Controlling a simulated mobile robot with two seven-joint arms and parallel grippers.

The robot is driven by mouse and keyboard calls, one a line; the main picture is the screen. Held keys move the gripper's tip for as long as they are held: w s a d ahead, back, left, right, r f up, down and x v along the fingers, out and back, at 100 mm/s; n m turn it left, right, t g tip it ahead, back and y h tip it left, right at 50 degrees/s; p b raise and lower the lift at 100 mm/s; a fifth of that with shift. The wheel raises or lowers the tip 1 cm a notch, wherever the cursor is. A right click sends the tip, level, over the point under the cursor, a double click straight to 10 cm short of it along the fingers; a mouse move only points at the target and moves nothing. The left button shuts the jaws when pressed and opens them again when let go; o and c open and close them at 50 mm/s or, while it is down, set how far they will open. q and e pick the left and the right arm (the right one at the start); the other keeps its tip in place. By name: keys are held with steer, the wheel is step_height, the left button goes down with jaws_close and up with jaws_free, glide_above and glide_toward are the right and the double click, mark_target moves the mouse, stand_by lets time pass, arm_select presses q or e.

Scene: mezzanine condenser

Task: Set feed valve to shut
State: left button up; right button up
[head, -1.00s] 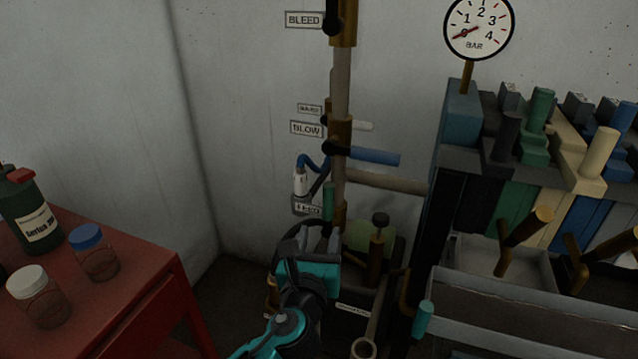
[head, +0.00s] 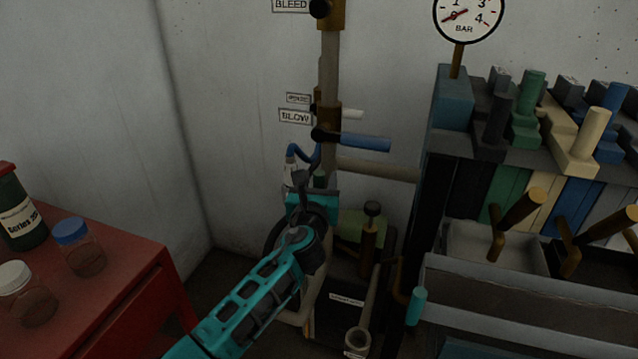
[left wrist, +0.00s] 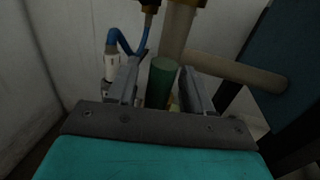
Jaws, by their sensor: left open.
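The feed valve's green handle (head: 319,180) stands near the lower end of the vertical pipe (head: 331,75). Most of it is hidden behind my left gripper (head: 307,182) in the head view, and its FEED label is covered. In the left wrist view the green handle (left wrist: 162,82) points up between the two grey fingers of my left gripper (left wrist: 160,88). The fingers are apart, with a visible gap on each side of the handle. The valve body is hidden. My right gripper is not in view.
A blue lever (head: 362,142) under the BLOW label (head: 295,116) sticks out right, just above my gripper. A white fitting with a blue hose (left wrist: 122,45) is close on the left.

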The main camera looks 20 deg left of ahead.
arm_select(q)
steer(key=shift+w, duration=0.1)
steer(key=shift+c, duration=0.2)
jaws_close()
stand_by(0.5)
